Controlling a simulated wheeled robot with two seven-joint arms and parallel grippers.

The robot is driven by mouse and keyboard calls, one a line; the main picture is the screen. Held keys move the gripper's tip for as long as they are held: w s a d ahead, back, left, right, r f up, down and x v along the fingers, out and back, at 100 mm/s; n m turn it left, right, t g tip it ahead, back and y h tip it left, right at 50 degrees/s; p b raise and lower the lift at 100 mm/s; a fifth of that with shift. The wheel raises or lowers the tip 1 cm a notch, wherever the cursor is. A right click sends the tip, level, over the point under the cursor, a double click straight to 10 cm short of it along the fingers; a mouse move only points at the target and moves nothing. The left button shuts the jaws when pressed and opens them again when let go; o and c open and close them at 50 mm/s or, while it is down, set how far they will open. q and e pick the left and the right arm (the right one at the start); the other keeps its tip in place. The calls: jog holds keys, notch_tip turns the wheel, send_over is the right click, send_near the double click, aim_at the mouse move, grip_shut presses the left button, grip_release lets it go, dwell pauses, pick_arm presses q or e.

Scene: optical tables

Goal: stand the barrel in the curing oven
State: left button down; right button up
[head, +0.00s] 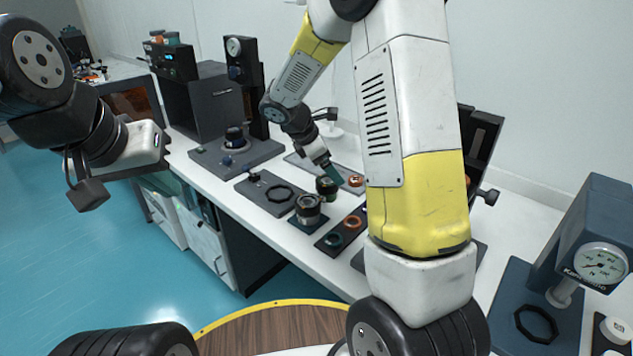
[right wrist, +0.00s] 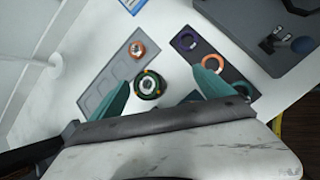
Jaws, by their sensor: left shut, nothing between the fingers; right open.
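A short dark round piece with a green rim (head: 327,187) stands on the white bench; it also shows in the right wrist view (right wrist: 148,84). A dark, metal-banded cylinder (head: 309,210) stands in front of it on a navy pad. I cannot tell for sure which is the barrel. My right gripper (head: 331,172) is open above the green-rimmed piece; in its wrist view the teal fingers (right wrist: 165,92) lie either side, the left one closer. A dark box (head: 205,108), apparently the curing oven, stands at the back left, an amber-windowed panel beside it. My left gripper (head: 163,150) is shut and empty, left of the bench.
A dark tray (head: 327,243) with coloured rings lies right of the cylinder. A grey plate (head: 262,150) with a round fixture lies before the box. A blue press with a gauge (head: 600,263) stands at the right.

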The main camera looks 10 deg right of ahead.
aim_at(328, 180)
jog(key=w+f+n, duration=0.1)
jog(key=f, duration=0.1)
jog(key=w+a+f+n, duration=0.1)
jog(key=w+f, duration=0.1)
jog(key=w+f+n+h, duration=0.1)
jog(key=f+n, duration=0.1)
jog(key=shift+w+a+f+t, duration=0.2)
jog(key=shift+w+f+t, duration=0.05)
jog(key=shift+f+t, duration=0.05)
jog(key=x, duration=0.7)
jog(key=shift+w+d+f, duration=0.15)
jog(key=shift+w+f, duration=0.1)
jog(key=shift+w, duration=0.15)
jog(key=c, duration=1.6)
jog(key=shift+r, duration=0.15)
